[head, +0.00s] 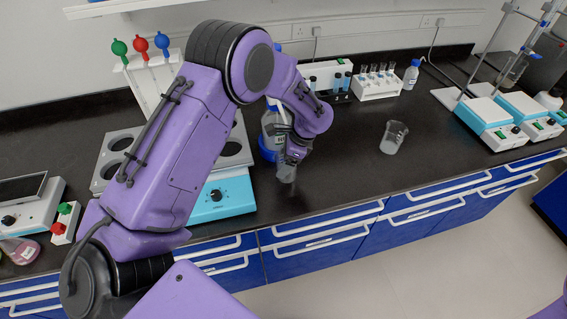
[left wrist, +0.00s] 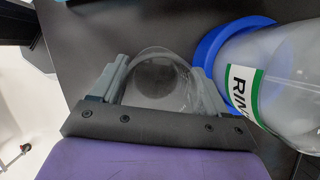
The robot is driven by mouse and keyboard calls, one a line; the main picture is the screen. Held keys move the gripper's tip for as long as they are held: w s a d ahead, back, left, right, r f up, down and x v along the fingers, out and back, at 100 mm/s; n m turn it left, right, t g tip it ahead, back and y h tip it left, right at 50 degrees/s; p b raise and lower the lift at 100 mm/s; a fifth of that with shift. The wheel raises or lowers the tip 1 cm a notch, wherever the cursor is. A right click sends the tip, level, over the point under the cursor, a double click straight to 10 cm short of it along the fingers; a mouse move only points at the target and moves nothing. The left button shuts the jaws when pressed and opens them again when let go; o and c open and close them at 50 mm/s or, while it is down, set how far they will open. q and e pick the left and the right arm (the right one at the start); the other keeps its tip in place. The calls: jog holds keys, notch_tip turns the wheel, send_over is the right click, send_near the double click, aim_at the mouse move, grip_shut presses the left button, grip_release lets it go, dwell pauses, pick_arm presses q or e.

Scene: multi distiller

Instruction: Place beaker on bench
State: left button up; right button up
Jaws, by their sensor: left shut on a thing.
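My left gripper (head: 290,157) reaches down over the black bench (head: 340,175), near its front edge. It is shut on a clear glass beaker (head: 286,174), whose lower part shows below the fingers. In the left wrist view the beaker (left wrist: 158,82) sits between the two grey fingers (left wrist: 160,92), with its round rim visible. I cannot tell whether its base touches the bench. A second beaker (head: 393,138) stands upright on the bench to the right, apart from the gripper. My right gripper is out of view.
A blue-fronted hotplate (head: 222,198) is to the left. A test-tube rack (head: 376,88) stands behind. The bench between the beakers is clear.

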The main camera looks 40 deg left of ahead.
pick_arm(q)
jog(key=shift+d, duration=0.1)
jog(key=shift+s+d+r, duration=0.15)
jog(key=shift+s, duration=0.15)
jog(key=o, duration=1.2)
jog(key=shift+w+f, duration=0.2)
jog(key=shift+f, duration=0.1)
jog(key=shift+r, duration=0.1)
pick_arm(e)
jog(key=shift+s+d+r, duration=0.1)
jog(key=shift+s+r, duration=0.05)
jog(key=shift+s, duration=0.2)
pick_arm(q)
jog(key=shift+s, duration=0.1)
jog(key=shift+r, duration=0.1)
jog(key=shift+r, duration=0.3)
jog(key=b+v, duration=0.1)
jog(key=v, duration=1)
jog(key=shift+d+r+b, duration=0.1)
jog(key=shift+r+b, duration=0.25)
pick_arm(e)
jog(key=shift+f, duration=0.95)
